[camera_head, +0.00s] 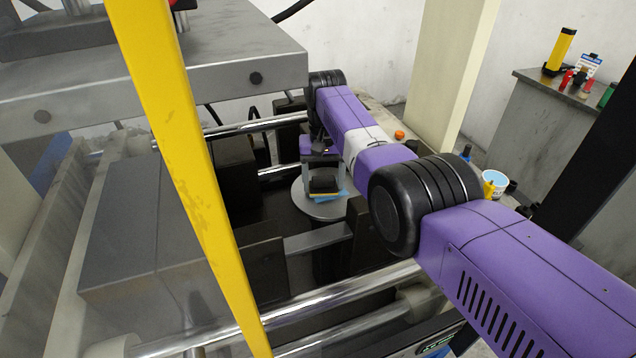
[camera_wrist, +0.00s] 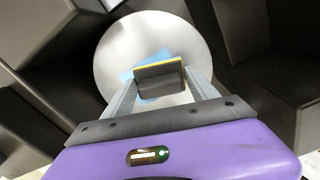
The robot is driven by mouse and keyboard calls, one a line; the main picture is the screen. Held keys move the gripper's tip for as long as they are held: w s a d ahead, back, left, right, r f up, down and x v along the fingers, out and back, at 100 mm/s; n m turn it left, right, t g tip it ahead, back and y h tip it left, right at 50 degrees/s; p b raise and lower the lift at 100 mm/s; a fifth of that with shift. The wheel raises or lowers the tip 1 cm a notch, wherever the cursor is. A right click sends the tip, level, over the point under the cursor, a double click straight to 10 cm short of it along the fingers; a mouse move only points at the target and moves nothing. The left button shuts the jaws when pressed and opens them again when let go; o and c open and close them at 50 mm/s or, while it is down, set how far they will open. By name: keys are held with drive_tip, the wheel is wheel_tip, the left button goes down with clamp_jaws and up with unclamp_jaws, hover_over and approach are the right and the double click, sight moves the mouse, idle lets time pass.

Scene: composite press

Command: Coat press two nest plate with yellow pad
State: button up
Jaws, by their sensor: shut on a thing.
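My gripper (camera_head: 323,172) reaches into the press and is shut on the yellow pad (camera_wrist: 160,82), a dark grey block with a thin yellow face along its far edge. The block also shows dark in the head view (camera_head: 324,185). The nest plate (camera_head: 318,208) is a round pale grey disc under the pad; it fills the upper middle of the wrist view (camera_wrist: 115,50). A light blue patch (camera_wrist: 128,76) shows on the plate around the pad. Whether the yellow face touches the plate cannot be told; the face is mostly hidden by the block.
Dark blocks (camera_head: 265,270) and shiny guide rods (camera_head: 340,297) surround the plate. A heavy grey platen (camera_head: 200,85) hangs above, and a yellow post (camera_head: 180,150) stands in front. A white tub with blue contents (camera_head: 495,182) sits at the right, near a bench (camera_head: 540,115) with small items.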

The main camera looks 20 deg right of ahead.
sight(310, 191)
drive_tip(key=shift+d+f+b, duration=0.15)
drive_tip(key=shift+d+b, duration=1.05)
drive_tip(key=shift+d, duration=1.95)
drive_tip(key=shift+a+r+p, duration=0.2)
drive_tip(key=shift+a+p, duration=0.55)
drive_tip(key=shift+a, duration=0.4)
drive_tip(key=shift+a+f+p, duration=0.15)
drive_tip(key=shift+a+p, duration=0.1)
drive_tip(key=shift+a, duration=0.5)
drive_tip(key=shift+a+f+p, duration=0.1)
drive_tip(key=shift+a+p, duration=0.1)
drive_tip(key=shift+a, duration=0.5)
drive_tip(key=shift+a+r+p, duration=0.2)
drive_tip(key=shift+a+p, duration=0.3)
drive_tip(key=shift+a, duration=1.9)
drive_tip(key=shift+r, duration=0.15)
wheel_tip(310, 191, up, 7)
drive_tip(key=p, duration=0.6)
